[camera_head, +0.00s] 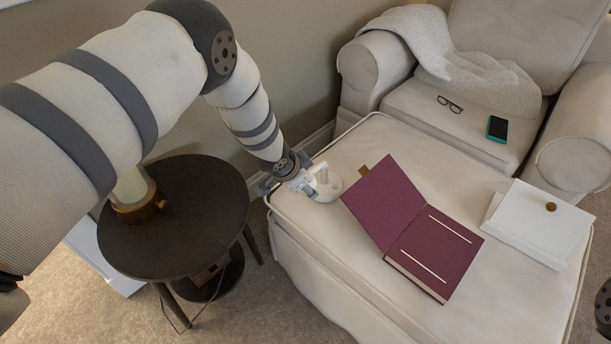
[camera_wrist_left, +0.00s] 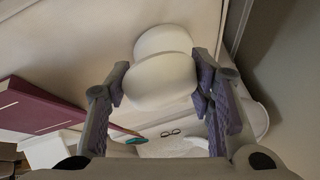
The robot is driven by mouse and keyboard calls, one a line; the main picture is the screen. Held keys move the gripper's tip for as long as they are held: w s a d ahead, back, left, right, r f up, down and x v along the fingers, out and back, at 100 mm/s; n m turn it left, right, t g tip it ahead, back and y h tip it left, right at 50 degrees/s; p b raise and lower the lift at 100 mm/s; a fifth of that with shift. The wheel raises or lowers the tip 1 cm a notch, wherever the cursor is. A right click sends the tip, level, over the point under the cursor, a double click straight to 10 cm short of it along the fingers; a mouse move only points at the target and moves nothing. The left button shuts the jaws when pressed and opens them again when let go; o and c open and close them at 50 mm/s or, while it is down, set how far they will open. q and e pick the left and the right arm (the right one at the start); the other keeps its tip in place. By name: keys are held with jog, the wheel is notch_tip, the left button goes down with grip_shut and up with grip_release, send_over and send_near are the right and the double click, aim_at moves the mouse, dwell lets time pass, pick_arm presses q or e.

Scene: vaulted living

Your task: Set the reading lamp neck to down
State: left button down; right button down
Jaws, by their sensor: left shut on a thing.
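The small white reading lamp (camera_head: 330,190) stands on the near-left corner of the cream ottoman, its round base partly hidden by my gripper. My left gripper (camera_head: 310,184) reaches down to it from the left. In the left wrist view, a rounded white part of the lamp (camera_wrist_left: 160,82) sits between the two fingers (camera_wrist_left: 162,82), with another white rounded part just behind it. The fingers are shut on this lamp part. The angle of the neck is hidden and I cannot tell it. My right gripper is not in view.
An open maroon book (camera_head: 435,248) lies right of the lamp on the ottoman (camera_head: 330,255), with a white box (camera_head: 540,222) farther right. A dark round side table (camera_head: 205,200) stands left. An armchair (camera_head: 425,105) behind holds glasses (camera_head: 450,104), a dark phone (camera_head: 497,129) and a grey throw (camera_head: 425,45).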

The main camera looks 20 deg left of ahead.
pick_arm(q)
jog(key=shift+s+a+f, duration=0.1)
jog(key=shift+s+f, duration=0.25)
jog(key=shift+f, duration=0.25)
jog(key=c, duration=0.7)
grip_release()
jog(key=shift+c, duration=0.2)
jog(key=shift+w+r, duration=0.1)
jog(key=shift+w, duration=0.05)
jog(key=shift+r, duration=0.35)
jog(key=v, duration=1.1)
jog(key=shift+s, duration=0.2)
jog(key=shift+a+r, duration=0.1)
